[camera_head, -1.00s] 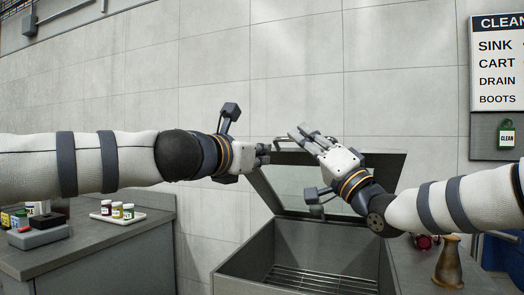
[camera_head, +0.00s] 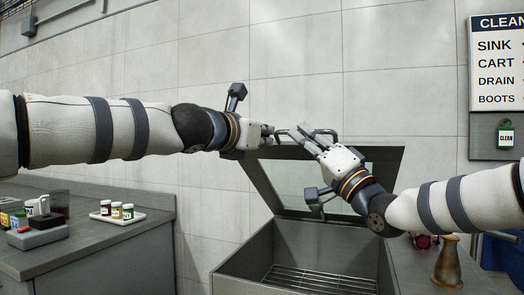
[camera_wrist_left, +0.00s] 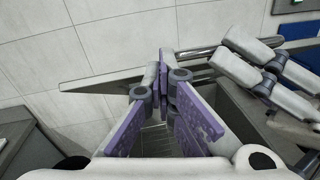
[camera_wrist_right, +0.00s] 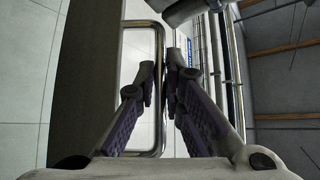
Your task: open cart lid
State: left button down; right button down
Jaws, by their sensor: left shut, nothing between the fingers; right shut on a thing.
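The cart lid (camera_head: 263,182), a grey frame with a clear pane, stands steeply raised at the back of the open cart (camera_head: 245,262). Its metal bar handle (camera_wrist_right: 140,23) runs along the lid's top edge. My right gripper (camera_head: 305,132) is shut on the handle; in the right wrist view its fingers (camera_wrist_right: 160,68) meet at the long bar. My left gripper (camera_head: 271,133) is shut and empty, close to the left end of the handle. In the left wrist view its fingertips (camera_wrist_left: 163,58) are together beside the bar. Whether they touch the handle I cannot tell.
The cart interior shows a wire rack (camera_head: 318,280). A counter (camera_head: 120,255) at left holds a white tray (camera_head: 122,217) with small jars. A brass-coloured vessel (camera_head: 448,262) stands right of the cart. The tiled wall is close behind the lid.

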jog(key=shift+s+a+f, duration=0.1)
jog(key=shift+a+f, duration=0.05)
jog(key=shift+a, duration=0.05)
jog(key=c, duration=1.8)
grip_release()
jog(key=shift+c, duration=0.2)
jog(key=shift+o, duration=0.8)
